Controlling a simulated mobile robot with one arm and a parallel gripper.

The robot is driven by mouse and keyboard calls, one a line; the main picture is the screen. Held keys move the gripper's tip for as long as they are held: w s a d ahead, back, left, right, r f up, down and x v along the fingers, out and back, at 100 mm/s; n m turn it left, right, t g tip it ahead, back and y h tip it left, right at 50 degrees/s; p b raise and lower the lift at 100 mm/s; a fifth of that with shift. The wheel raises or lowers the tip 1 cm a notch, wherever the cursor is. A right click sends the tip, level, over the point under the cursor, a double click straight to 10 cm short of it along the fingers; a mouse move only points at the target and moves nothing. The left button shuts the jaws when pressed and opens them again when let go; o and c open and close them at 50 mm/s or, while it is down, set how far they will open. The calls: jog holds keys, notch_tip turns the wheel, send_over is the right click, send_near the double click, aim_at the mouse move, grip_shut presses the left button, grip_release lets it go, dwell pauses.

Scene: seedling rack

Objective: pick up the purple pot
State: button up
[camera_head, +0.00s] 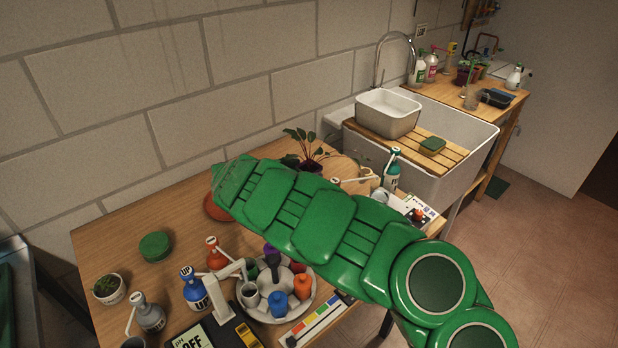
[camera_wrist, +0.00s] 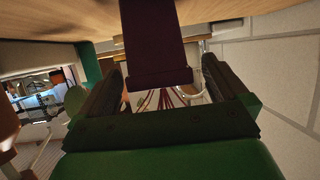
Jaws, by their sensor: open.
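The purple pot (camera_head: 312,167) holds a leafy plant (camera_head: 305,145) and stands on the wooden table. In the head view my arm hides most of the pot. In the wrist view, which is upside down, the dark purple pot (camera_wrist: 155,45) hangs from the top of the picture, with reddish stems below its rim. My gripper (camera_wrist: 163,72) is open, with one dark finger on each side of the pot. A gap shows on both sides near the rim. The gripper's fingers are hidden in the head view.
A round tray (camera_head: 312,302) with small coloured bottles is in front of my arm. A terracotta item (camera_head: 215,207) is partly behind the arm. A green-and-white bottle (camera_head: 391,170) stands right of the pot, before the sink (camera_head: 470,150). The block wall (camera_head: 215,90) rises behind the table.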

aim_at(310, 168)
jog(key=shift+x, duration=2.2)
jog(key=shift+r, duration=0.1)
jog(key=c, duration=1.1)
jog(key=shift+r, duration=0.1)
jog(key=shift+c, duration=0.2)
